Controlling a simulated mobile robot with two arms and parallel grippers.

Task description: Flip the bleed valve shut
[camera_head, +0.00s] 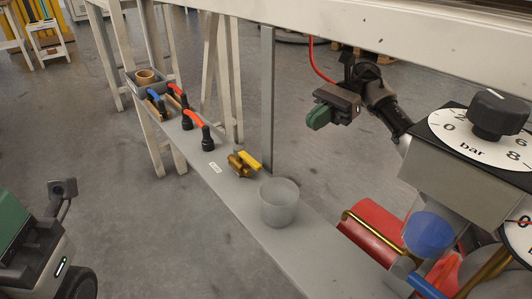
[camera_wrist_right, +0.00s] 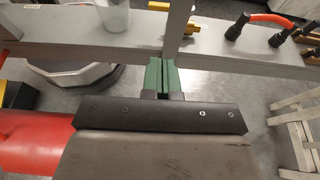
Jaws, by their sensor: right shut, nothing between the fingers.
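The bleed valve, a brass body (camera_head: 237,166) with a yellow lever (camera_head: 249,159), sits on the narrow grey shelf (camera_head: 222,181) beside a translucent cup (camera_head: 279,203). In the right wrist view, brass parts (camera_wrist_right: 190,27) show at the shelf, partly hidden by a grey upright post. I cannot tell the lever's exact setting. My right gripper (camera_head: 318,116), with green fingertips, is shut and empty. It is in the air to the right of the valve, apart from it. Its fingertips (camera_wrist_right: 160,75) also show in the right wrist view. My left gripper is not in view.
Red-handled tools (camera_head: 197,120) and a blue-handled one (camera_head: 157,101) stand farther along the shelf. A pressure gauge (camera_head: 480,138) and a red cylinder (camera_head: 378,229) are at the right. A grey post (camera_head: 268,95) stands behind the valve, and a white beam (camera_head: 400,38) crosses the top.

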